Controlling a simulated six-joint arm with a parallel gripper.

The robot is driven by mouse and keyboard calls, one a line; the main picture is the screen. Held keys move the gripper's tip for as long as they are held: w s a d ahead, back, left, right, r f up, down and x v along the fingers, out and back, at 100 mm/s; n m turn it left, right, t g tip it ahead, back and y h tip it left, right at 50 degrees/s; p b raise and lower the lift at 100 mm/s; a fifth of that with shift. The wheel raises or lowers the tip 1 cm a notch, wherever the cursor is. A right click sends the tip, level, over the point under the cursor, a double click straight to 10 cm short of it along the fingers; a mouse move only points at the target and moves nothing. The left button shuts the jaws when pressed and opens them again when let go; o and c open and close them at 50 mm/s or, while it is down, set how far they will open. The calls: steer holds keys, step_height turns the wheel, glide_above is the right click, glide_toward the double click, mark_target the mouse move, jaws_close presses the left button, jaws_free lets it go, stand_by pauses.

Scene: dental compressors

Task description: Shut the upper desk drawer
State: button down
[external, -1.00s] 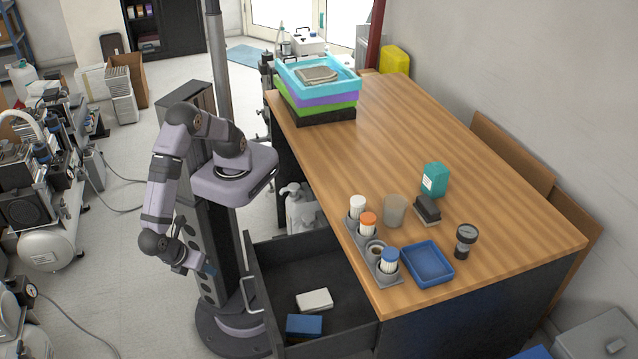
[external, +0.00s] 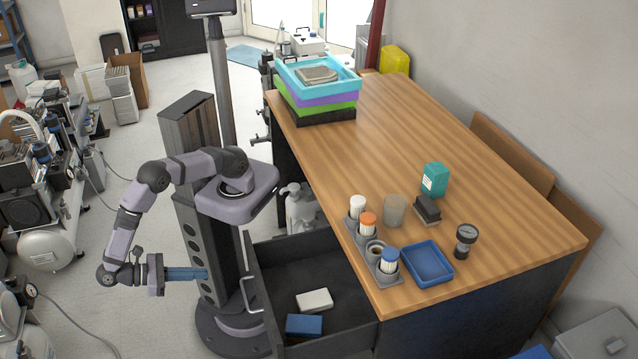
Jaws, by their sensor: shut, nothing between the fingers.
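The upper desk drawer (external: 335,268) is pulled out from the left side of the wooden desk (external: 450,150). Its dark front panel carries a light bar handle (external: 250,290). A white block (external: 315,300) and a blue block (external: 304,325) lie inside it. My gripper (external: 205,273) is shut and empty, with its blue fingers pointing right toward the drawer front. In this view it is left of the handle, apart from it, with part of my own column close by.
On the desk stand a rack with capped bottles (external: 368,225), a beaker (external: 395,210), a blue tray (external: 427,263), a gauge (external: 465,240) and stacked colored trays (external: 318,85). White jugs (external: 298,208) stand beside the desk. Compressors (external: 48,250) fill the left floor.

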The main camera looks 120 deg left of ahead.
steer(key=r+p+x, duration=0.1)
steer(key=x, duration=1.1)
steer(key=shift+w+a+p, duration=0.3)
steer(key=shift+p, duration=0.1)
steer(key=shift+f, duration=0.1)
steer(key=w+a+p, duration=0.4)
steer(key=w+a, duration=1.5)
steer(key=shift+w+a, duration=0.1)
steer(key=shift+a, duration=0.05)
steer(key=shift+r, duration=0.2)
